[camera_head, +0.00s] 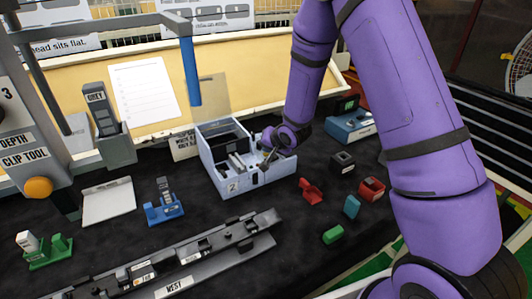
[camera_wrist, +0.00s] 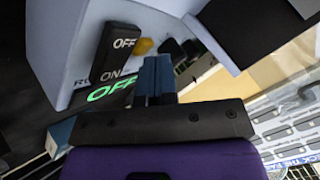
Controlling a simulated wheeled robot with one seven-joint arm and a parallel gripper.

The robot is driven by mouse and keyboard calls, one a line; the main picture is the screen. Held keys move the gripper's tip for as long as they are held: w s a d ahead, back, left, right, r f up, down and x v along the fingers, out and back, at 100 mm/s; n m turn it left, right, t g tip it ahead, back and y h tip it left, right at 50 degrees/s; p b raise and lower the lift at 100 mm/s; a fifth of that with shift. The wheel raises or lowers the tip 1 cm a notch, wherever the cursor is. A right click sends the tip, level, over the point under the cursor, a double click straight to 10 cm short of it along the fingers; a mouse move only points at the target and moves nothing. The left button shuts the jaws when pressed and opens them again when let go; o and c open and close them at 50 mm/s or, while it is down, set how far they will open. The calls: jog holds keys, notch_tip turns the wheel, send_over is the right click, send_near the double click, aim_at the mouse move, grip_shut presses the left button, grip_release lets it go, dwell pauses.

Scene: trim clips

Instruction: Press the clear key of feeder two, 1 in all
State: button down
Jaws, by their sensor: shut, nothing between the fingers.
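Feeder two (camera_head: 237,182) is a pale blue-white box with a "2" label, standing on the dark mat in the head view. My gripper (camera_head: 266,160) is at its right front part. In the wrist view my gripper (camera_wrist: 157,64) is shut and empty, its fingertips close to the feeder's panel. A yellow key (camera_wrist: 143,46) shows just beyond and left of the fingertips. A black rocker switch (camera_wrist: 117,50) marked OFF and ON is left of it. Dark keys (camera_wrist: 178,50) are to the right. I cannot tell which key is clear, or whether the fingertips touch anything.
A long dark rail (camera_head: 190,262) lies in front of the feeder. A blue box (camera_head: 349,124) stands behind right. Red, teal and green clips (camera_head: 333,235) lie to the right. A blue clip (camera_head: 163,208) and the depth clip tool (camera_head: 38,187) are left. A blue post (camera_head: 191,75) hangs above.

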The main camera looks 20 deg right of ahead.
jog(key=shift+r, duration=0.9)
jog(key=shift+r, duration=2.55)
